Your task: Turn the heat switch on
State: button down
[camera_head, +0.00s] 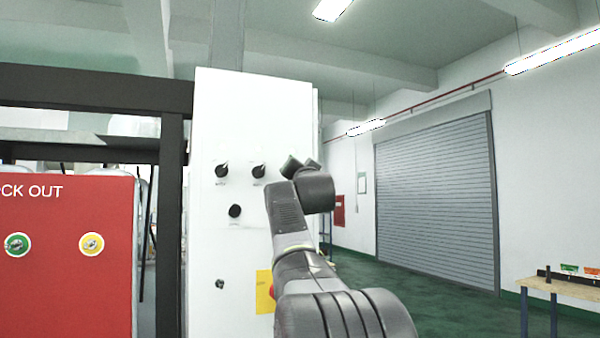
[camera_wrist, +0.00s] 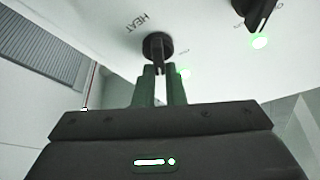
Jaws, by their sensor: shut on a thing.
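The heat switch (camera_wrist: 158,45) is a black rotary knob on the white panel, under the word HEAT in the wrist view. My gripper (camera_wrist: 158,75) is shut on its handle, with one dark green finger on each side. A green light glows just right of this knob in the wrist view. In the head view my arm reaches up to the panel's right side and hides the heat switch; only part of my gripper (camera_head: 291,166) shows there.
The white cabinet (camera_head: 218,120) bears other black knobs (camera_head: 222,170) and a yellow plate with a red button low down. Another knob (camera_wrist: 258,14) with a lit green light is near in the wrist view. A red lockout board (camera_head: 65,290) stands left; open floor lies right.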

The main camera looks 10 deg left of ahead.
jog(key=shift+w+a+f, duration=0.1)
jog(key=shift+w+f, duration=0.05)
jog(key=shift+f, duration=0.25)
jog(key=c, duration=1.5)
grip_release()
jog(key=shift+r, duration=0.2)
jog(key=shift+a, duration=0.1)
jog(key=b+v, duration=0.6)
jog(key=v, duration=0.8)
jog(key=shift+w+r, duration=0.1)
